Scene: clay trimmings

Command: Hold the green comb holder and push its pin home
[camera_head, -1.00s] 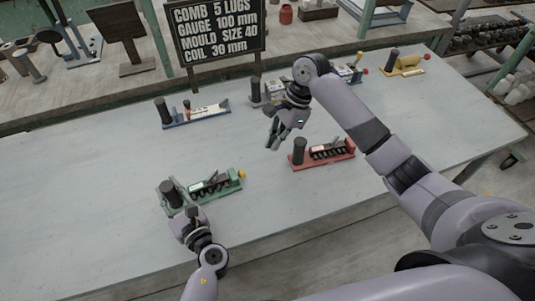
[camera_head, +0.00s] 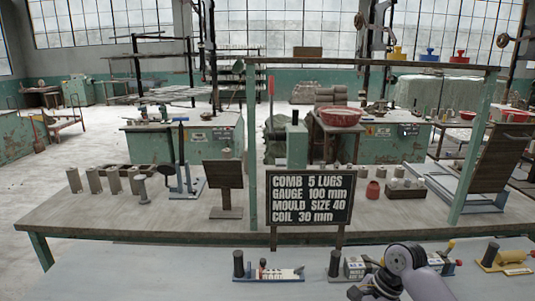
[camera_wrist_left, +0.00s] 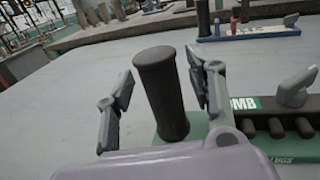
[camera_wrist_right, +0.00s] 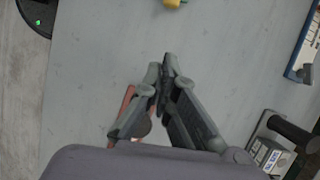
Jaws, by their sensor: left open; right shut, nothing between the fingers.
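The green comb holder (camera_wrist_left: 238,126) shows in the left wrist view, with an upright dark post (camera_wrist_left: 162,92), a row of black lugs and a grey lever; its pin is not visible there. My left gripper (camera_wrist_left: 160,72) is open, with one finger on each side of the post; contact cannot be told. In the right wrist view my right gripper (camera_wrist_right: 163,80) is shut and empty above the table. A yellow knob (camera_wrist_right: 172,2) at that view's top edge may be the holder's pin. The head view shows neither the green holder nor my left gripper.
A sign (camera_head: 309,198) reads COMB 5 LUGS, GAUGE 100 mm, MOULD SIZE 40, COIL 30 mm. A blue holder (camera_head: 285,275) and a yellow one (camera_head: 507,262) stand on the table. A red part (camera_wrist_right: 127,100) is mostly hidden behind my right fingers.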

